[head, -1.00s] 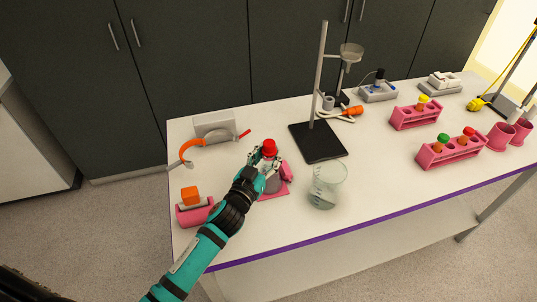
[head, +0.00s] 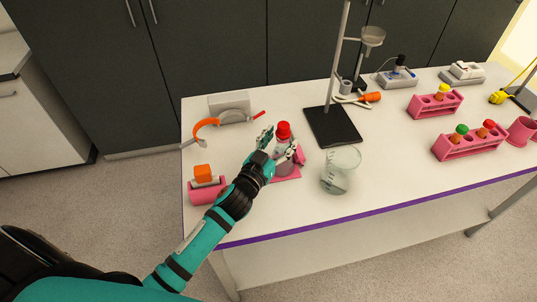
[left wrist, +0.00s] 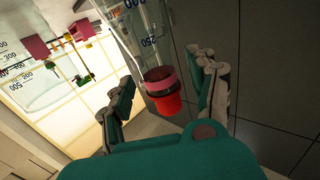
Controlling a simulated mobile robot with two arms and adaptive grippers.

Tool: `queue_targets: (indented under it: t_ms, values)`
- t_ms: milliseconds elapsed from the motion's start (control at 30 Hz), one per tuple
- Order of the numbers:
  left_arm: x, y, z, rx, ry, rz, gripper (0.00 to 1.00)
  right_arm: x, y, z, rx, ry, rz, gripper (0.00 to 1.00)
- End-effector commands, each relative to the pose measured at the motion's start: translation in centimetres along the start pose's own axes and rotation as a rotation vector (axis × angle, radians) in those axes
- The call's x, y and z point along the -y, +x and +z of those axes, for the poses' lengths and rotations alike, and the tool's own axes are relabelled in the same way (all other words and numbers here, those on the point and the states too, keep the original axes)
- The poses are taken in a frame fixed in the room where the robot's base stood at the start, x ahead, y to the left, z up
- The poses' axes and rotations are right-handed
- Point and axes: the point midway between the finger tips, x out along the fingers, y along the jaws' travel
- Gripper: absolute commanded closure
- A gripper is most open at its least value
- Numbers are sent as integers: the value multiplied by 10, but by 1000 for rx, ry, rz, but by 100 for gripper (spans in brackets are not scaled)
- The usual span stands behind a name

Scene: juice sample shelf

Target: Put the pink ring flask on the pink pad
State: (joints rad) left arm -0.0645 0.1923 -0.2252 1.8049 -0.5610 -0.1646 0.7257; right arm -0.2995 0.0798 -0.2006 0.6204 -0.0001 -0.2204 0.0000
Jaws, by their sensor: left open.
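The pink ring flask (head: 283,132) is a clear vessel with a red cap. In the left wrist view the flask (left wrist: 151,45) appears cap-down in the picture, with a pink ring (left wrist: 160,84) just by the cap. My left gripper (head: 281,148) is open, with one finger on each side of the flask. In the left wrist view the gripper (left wrist: 165,88) shows gaps between its fingers and the neck. The pink pad (head: 290,177) lies under the gripper, with a grey disc on it. The flask's base is hidden, so I cannot tell exactly how it sits there. My right gripper is not in view.
A graduated beaker (head: 341,172) stands close to the right of the pad. A stand with a dark base (head: 333,127) is behind it. A pink holder (head: 207,192) with an orange block is at the left. Pink tube racks (head: 435,103) stand to the right.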

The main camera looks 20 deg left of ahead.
Motion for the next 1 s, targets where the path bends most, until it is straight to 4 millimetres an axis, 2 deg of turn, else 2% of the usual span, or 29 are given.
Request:
queue_targets:
  t_ms: [300, 500, 667, 1000]
  values:
    - [0, -70, 4, 3, -2, 0, 41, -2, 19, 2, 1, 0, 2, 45]
    - [0, -98, 2, 1, -1, 0, 41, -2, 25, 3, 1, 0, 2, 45]
    - [0, -105, 0, -1, -1, 0, 41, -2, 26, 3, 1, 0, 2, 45]
    - [0, -105, 0, -1, 0, 0, 41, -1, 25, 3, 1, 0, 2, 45]
